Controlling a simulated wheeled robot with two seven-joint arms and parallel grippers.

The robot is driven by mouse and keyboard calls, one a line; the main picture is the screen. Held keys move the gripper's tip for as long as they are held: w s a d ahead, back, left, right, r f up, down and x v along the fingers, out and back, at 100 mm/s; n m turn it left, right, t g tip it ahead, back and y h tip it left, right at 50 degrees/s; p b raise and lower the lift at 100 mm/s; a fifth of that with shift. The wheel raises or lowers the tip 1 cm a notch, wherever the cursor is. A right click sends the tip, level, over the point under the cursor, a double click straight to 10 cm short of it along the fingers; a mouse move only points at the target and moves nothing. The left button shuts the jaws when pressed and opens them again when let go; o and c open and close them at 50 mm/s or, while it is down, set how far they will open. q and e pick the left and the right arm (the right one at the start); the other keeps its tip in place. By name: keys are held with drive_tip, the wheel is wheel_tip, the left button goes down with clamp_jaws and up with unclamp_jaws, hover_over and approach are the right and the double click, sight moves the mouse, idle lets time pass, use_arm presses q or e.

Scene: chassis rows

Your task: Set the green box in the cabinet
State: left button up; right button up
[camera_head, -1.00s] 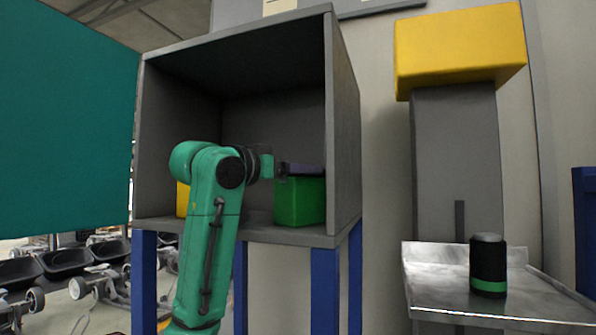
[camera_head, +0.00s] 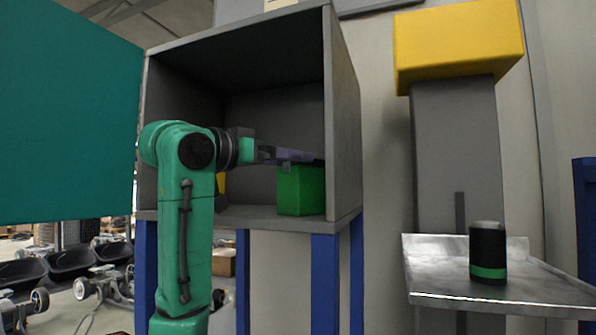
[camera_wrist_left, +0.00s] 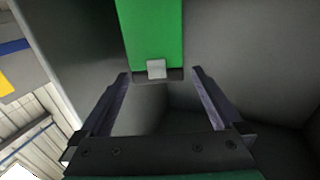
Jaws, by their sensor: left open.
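The green box (camera_head: 301,190) stands upright on the floor of the grey open cabinet (camera_head: 343,125), near its right wall. My left arm reaches into the cabinet from the left. My left gripper (camera_head: 314,160) is at the box's top edge in the head view. In the left wrist view the green box (camera_wrist_left: 153,30) lies just beyond the open fingertips, and the space between the fingers (camera_wrist_left: 160,75) is empty. A small light grey tab (camera_wrist_left: 156,68) shows on the box. My right gripper is not in view.
A yellow object (camera_head: 222,184) is partly hidden behind my left arm in the cabinet. The cabinet stands on blue legs (camera_head: 325,280). A teal panel (camera_head: 65,120) is at left. A metal shelf (camera_head: 440,285) with a black-and-green cylinder (camera_head: 487,250) is at right.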

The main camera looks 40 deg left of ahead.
use_arm(q)
drive_tip(key=s+b, duration=0.2)
drive_tip(key=s, duration=0.5)
drive_tip(key=shift+s+a, duration=0.2)
drive_tip(key=shift+a, duration=0.05)
drive_tip(key=shift+w, duration=0.1)
